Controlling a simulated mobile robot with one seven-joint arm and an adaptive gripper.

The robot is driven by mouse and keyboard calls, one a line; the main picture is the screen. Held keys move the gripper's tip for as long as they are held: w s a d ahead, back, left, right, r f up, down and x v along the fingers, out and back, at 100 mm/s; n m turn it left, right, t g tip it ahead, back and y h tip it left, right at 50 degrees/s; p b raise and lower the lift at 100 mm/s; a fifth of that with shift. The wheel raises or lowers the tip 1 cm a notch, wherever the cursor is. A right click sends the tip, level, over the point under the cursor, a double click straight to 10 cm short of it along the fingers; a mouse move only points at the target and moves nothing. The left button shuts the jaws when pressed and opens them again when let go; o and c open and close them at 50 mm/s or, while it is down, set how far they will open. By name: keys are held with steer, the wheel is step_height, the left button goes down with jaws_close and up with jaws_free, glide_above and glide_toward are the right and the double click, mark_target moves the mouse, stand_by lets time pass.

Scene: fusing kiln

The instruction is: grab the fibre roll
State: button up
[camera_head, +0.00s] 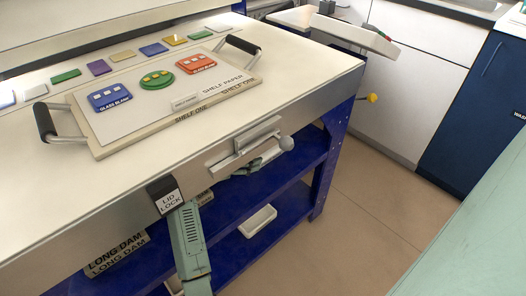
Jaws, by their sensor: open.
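I cannot pick out a fibre roll for certain in the head view. A white, long, rounded piece (258,220) lies on the blue lower shelf (285,213) under the kiln table; it is small, and I cannot tell whether it is a roll or a tray. My gripper cannot be made out. A pale green slotted part (190,240) stands in front of the shelves, and another pale green piece shows under the table's front handle; I cannot tell whether they belong to my arm.
A handled board (118,148) marked SHELF ONE lies on the kiln table, bearing glass pieces. LONG DAM boxes (115,256) sit lower left. Floor is clear at right.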

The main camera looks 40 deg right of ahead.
mark_target(267, 155)
steer(key=x, duration=0.9)
steer(key=shift+d, duration=0.1)
steer(key=c, duration=1.2)
